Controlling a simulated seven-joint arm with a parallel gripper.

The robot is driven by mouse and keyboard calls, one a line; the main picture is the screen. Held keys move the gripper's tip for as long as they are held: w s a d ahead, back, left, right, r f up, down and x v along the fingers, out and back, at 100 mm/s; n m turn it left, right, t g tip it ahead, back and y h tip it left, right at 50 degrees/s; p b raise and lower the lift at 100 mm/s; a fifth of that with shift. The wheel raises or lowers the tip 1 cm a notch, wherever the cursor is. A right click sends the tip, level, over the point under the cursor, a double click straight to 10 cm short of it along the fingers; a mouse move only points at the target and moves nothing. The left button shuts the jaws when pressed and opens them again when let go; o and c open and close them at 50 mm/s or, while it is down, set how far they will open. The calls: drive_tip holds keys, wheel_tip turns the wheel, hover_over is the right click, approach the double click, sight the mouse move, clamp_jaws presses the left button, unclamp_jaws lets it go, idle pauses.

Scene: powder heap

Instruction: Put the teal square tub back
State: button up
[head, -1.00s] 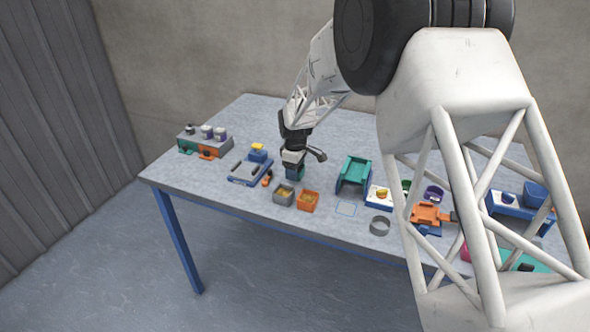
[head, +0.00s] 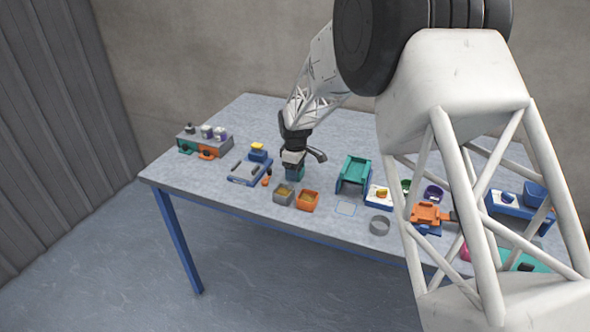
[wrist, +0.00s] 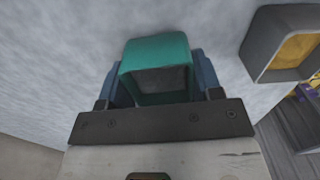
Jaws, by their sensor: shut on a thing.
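The teal square tub (wrist: 157,53) is between the two blue fingers of my gripper (wrist: 160,80) in the wrist view. I see its rim, and its inside looks dark and empty. In the head view my gripper (head: 294,174) is low over the table, with a bit of teal showing at its fingers. I cannot tell whether the tub touches the table. A square outline (head: 346,209) is marked on the table to the right of my gripper, with nothing standing on it.
A grey tub (head: 283,194) and an orange tub (head: 307,201), both with yellow contents, stand just in front of my gripper. A blue-grey scale-like device (head: 250,172) is on the left, a teal and blue stand (head: 353,174) on the right. A grey ring (head: 380,225) lies near the front edge.

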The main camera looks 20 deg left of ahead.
drive_tip(key=shift+f, duration=0.4)
drive_tip(key=o, duration=1.3)
drive_tip(key=shift+r, duration=0.15)
drive_tip(key=shift+r, duration=3.4)
